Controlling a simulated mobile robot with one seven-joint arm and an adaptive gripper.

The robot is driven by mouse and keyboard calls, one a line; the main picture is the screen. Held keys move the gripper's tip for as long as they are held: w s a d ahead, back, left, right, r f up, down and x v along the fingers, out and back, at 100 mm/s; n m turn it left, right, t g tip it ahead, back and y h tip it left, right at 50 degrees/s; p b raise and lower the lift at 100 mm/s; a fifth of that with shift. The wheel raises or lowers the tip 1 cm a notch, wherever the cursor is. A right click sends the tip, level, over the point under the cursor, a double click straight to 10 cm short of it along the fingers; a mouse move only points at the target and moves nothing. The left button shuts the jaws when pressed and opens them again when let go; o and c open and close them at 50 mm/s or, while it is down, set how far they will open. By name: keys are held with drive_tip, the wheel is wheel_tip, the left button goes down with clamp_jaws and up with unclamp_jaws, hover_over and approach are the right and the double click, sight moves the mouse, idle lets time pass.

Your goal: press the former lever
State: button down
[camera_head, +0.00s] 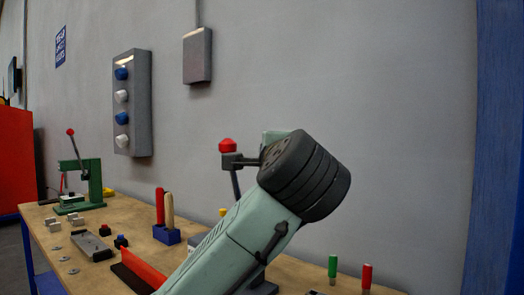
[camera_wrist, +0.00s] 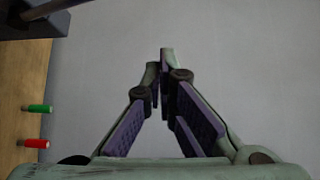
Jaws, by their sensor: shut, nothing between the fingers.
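A lever with a red knob (camera_head: 228,145) and a dark block under it shows just left of my wrist in the head view. Its dark rod runs down behind my arm, and the body of its machine is mostly hidden. A dark block with a rod (camera_wrist: 40,24) fills the upper left corner of the wrist view, left of my fingers and apart from them. My gripper (camera_wrist: 165,60) is shut and empty, its fingers pointing toward the grey wall. My arm hides most of the gripper in the head view. I cannot tell whether it touches the lever.
A green press (camera_head: 82,182) with a red-knobbed lever stands at the far left of the wooden bench (camera_head: 130,207). A blue holder (camera_head: 167,235) has red and tan handles. Green (camera_head: 333,266) and red (camera_head: 367,275) pegs stand at right. A knobbed panel (camera_head: 143,100) hangs on the wall.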

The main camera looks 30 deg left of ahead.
drive_tip(key=w+a+p, duration=0.3)
drive_tip(key=a+p, duration=0.1)
drive_tip(key=a, duration=0.3)
drive_tip(key=shift+w+a, duration=0.15)
drive_tip(key=shift+a, duration=0.15)
